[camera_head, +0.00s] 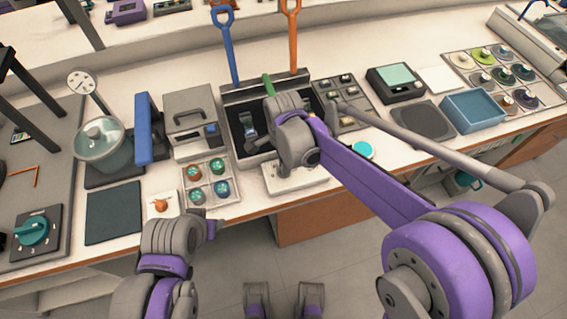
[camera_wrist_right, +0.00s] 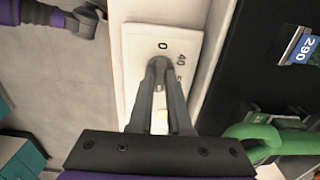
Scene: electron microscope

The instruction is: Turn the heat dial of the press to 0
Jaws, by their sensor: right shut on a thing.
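The press (camera_head: 262,160) stands at the middle of the bench, a dark body with a green handle (camera_head: 268,85). Its white dial panel (camera_head: 292,180) faces the front edge. In the right wrist view the panel (camera_wrist_right: 138,45) shows a printed 0 at the far end and 40 to its right. My right gripper (camera_wrist_right: 160,66) is shut on the heat dial, which is mostly hidden between the fingers. The fingertips lie just below the 0 mark. My left gripper (camera_head: 210,228) hangs in front of the bench's edge, away from the press; its fingers are unclear.
A blue display reading 290 (camera_wrist_right: 306,48) and the green handle (camera_wrist_right: 265,140) are close to the right gripper. A tray of colored samples (camera_head: 209,184) lies left of the press. A scale (camera_head: 396,82) and blue bin (camera_head: 472,110) stand to the right.

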